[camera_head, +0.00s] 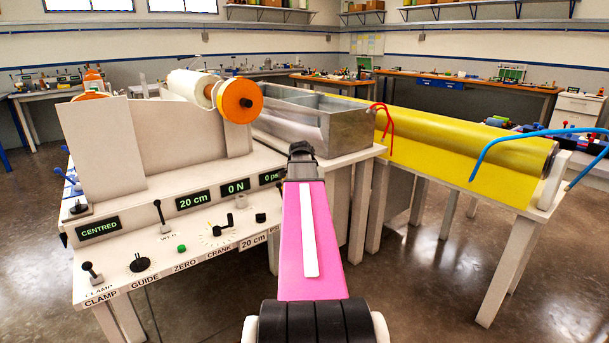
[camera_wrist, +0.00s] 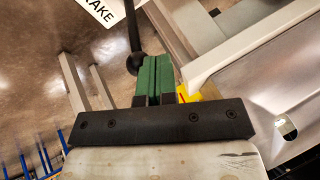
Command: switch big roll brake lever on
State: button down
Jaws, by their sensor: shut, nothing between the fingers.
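The brake lever is a black rod with a round black knob (camera_wrist: 136,62) in the wrist view, at the upper middle. A white label (camera_wrist: 105,8) ending in "AKE" is beside its far end. My gripper (camera_wrist: 158,62) has green fingers pressed together, with nothing between them. The fingers are just right of the knob; whether they touch it I cannot tell. In the head view my pink arm reaches over the right end of the control panel (camera_head: 215,262), and the brake lever and the fingertips are hidden behind it.
The panel carries a clamp lever (camera_head: 91,270), guide knob (camera_head: 139,263), green zero button (camera_head: 181,248) and crank (camera_head: 222,225). Displays read CENTRED, 20 cm and 0 N. Behind stand an orange-ended roll (camera_head: 240,100), a metal bath (camera_head: 335,132) and a yellow unit (camera_head: 440,145). Open floor lies right.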

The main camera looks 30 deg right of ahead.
jog(key=shift+s+d+f+t, duration=0.1)
jog(key=shift+s+f+t, duration=0.15)
jog(key=shift+s, duration=0.45)
jog(key=shift+s+f+t, duration=0.15)
jog(key=shift+s+t, duration=0.1)
jog(key=shift+s, duration=0.45)
jog(key=shift+s, duration=0.1)
